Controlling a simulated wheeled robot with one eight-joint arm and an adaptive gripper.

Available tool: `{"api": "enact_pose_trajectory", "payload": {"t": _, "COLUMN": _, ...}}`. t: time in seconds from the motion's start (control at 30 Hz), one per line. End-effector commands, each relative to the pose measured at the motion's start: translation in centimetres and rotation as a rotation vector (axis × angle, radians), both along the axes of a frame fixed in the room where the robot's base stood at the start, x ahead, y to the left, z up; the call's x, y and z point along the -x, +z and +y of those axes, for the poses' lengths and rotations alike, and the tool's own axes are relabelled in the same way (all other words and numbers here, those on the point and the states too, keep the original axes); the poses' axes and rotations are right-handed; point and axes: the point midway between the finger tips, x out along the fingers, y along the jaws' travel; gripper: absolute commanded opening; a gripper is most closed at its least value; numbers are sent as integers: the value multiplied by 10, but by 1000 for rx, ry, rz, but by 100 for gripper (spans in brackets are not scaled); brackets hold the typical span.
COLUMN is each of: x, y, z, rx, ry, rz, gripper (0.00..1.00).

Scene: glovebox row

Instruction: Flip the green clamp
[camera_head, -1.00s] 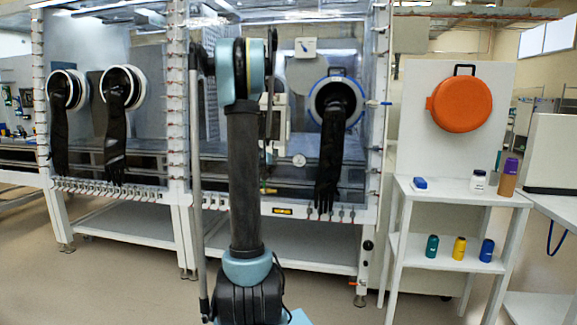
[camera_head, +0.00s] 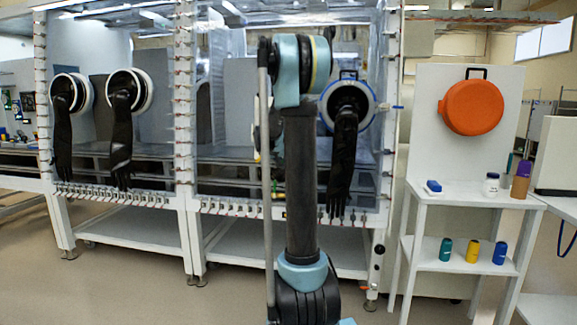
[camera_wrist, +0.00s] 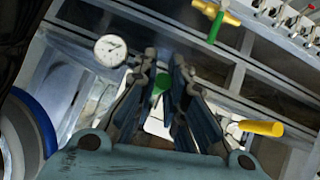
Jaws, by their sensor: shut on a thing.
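In the wrist view my gripper (camera_wrist: 164,60) has its two dark fingers close together. A small green piece (camera_wrist: 161,84) shows between them, which I take to be part of the green clamp; the fingers hide the rest of it. My gripper is closed on this piece. Another green handle (camera_wrist: 215,27) on a brass valve shows at the top of the wrist view, apart from the fingers. In the head view my arm stands in front of the glovebox and hides the gripper and the clamp.
A round gauge (camera_wrist: 110,50) lies left of my fingers, and a yellow handle (camera_wrist: 262,128) sits to the right. A glove port ring (camera_head: 347,103) with a hanging black glove (camera_head: 342,160) is right of my arm. A white shelf (camera_head: 465,203) with bottles stands farther right.

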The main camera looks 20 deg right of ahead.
Motion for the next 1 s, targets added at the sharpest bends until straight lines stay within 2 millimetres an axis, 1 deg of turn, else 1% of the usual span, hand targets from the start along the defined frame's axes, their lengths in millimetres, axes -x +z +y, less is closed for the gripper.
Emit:
{"api": "enact_pose_trajectory", "payload": {"t": 0.03, "x": -1, "y": 0, "z": 4, "rx": -4, "ry": 5, "rz": 0, "gripper": 0}}
{"api": "enact_pose_trajectory", "payload": {"t": 0.33, "x": -1, "y": 0, "z": 3, "rx": -2, "ry": 6, "rz": 0, "gripper": 0}}
{"api": "enact_pose_trajectory", "payload": {"t": 0.37, "x": -2, "y": 0, "z": 3, "rx": -2, "ry": 6, "rz": 0, "gripper": 14}}
{"api": "enact_pose_trajectory", "payload": {"t": 0.4, "x": -1, "y": 0, "z": 3, "rx": -2, "ry": 5, "rz": 0, "gripper": 23}}
{"api": "enact_pose_trajectory", "payload": {"t": 0.43, "x": -2, "y": 0, "z": 3, "rx": -2, "ry": 5, "rz": 0, "gripper": 30}}
{"api": "enact_pose_trajectory", "payload": {"t": 0.47, "x": -1, "y": 0, "z": 3, "rx": -2, "ry": 4, "rz": 0, "gripper": 32}}
{"api": "enact_pose_trajectory", "payload": {"t": 0.83, "x": 0, "y": 2, "z": 4, "rx": -1, "ry": 4, "rz": 0, "gripper": 32}}
{"api": "enact_pose_trajectory", "payload": {"t": 1.0, "x": 9, "y": 10, "z": 10, "rx": -1, "ry": 4, "rz": 0, "gripper": 32}}
